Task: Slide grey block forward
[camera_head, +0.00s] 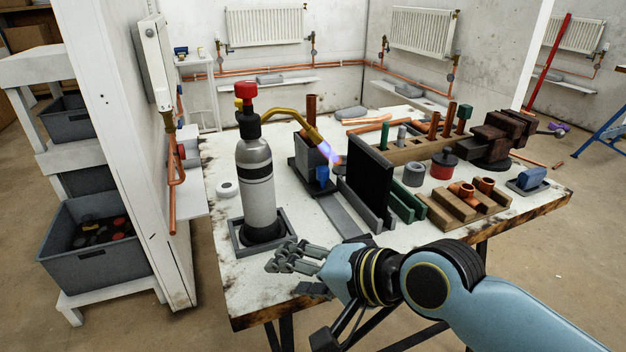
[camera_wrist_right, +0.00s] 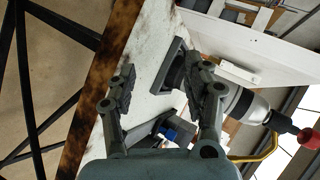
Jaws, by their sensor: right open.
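A grey block (camera_head: 306,158) stands upright on a dark base in the middle of the white bench (camera_head: 262,288), with a small blue part (camera_head: 322,174) at its front. The blue part also shows in the wrist view (camera_wrist_right: 170,135). A lit torch flame (camera_head: 327,152) is beside the block's upper right. My right gripper (camera_head: 284,260) is open and empty, low over the bench's front edge. It is in front of the block and apart from it. In the wrist view its open fingers (camera_wrist_right: 166,90) have the bottle tray (camera_wrist_right: 168,62) beyond them. My left gripper is out of view.
A torch bottle (camera_head: 257,180) stands in a square tray just behind my right gripper. A tall black plate (camera_head: 370,180) and a flat grey strip (camera_head: 342,208) are right of the block. Wooden racks with copper fittings (camera_head: 466,192) fill the right side. The front-left bench corner is bare.

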